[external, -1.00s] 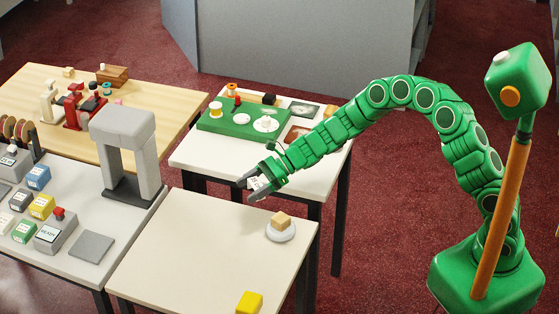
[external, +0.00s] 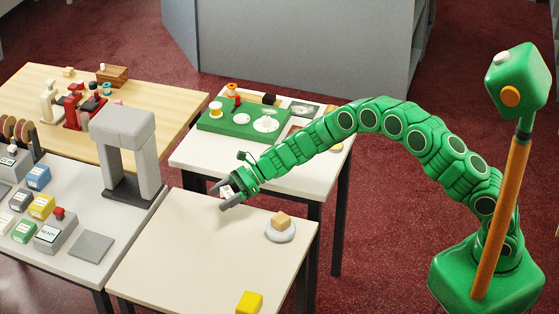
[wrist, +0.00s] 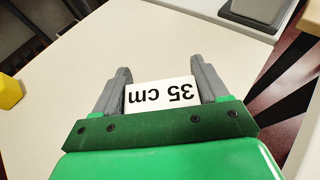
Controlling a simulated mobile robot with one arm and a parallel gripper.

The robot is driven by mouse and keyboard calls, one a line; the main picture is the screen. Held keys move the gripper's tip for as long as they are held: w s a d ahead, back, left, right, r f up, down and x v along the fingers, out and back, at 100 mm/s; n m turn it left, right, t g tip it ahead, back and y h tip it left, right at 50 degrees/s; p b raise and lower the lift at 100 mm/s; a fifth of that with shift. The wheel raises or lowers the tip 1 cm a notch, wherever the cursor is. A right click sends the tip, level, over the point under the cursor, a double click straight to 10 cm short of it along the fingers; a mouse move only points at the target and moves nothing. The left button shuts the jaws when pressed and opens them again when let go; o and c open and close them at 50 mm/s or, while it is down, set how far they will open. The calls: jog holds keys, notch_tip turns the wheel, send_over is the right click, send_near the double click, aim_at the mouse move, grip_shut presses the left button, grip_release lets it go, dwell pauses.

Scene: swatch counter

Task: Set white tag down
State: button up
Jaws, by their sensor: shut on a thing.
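The white tag (wrist: 161,94) is held between the two grey fingers of my gripper (wrist: 161,85) in the wrist view. It reads "35 cm", upside down there. In the external view my gripper (external: 222,194) is over the back part of the bare cream table (external: 190,250), and the tag (external: 227,191) shows small and white between the fingers. The tag seems to be above the table top; I cannot tell how high.
A yellow block (external: 249,302) is at the front edge. The table's middle and left are clear. A grey arch (external: 128,150) stands on the counter to the left.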

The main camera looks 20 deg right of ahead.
aim_at(218, 217)
jog(key=shift+w+a+f, duration=0.4)
jog(key=shift+f, duration=0.3)
jog(key=shift+w+a+f, duration=0.35)
jog(key=shift+a+f, duration=0.05)
jog(key=shift+f, duration=1.85)
jog(key=shift+f, duration=0.1)
jog(key=o, duration=1)
jog(key=v, duration=1.2)
jog(key=shift+w, duration=0.1)
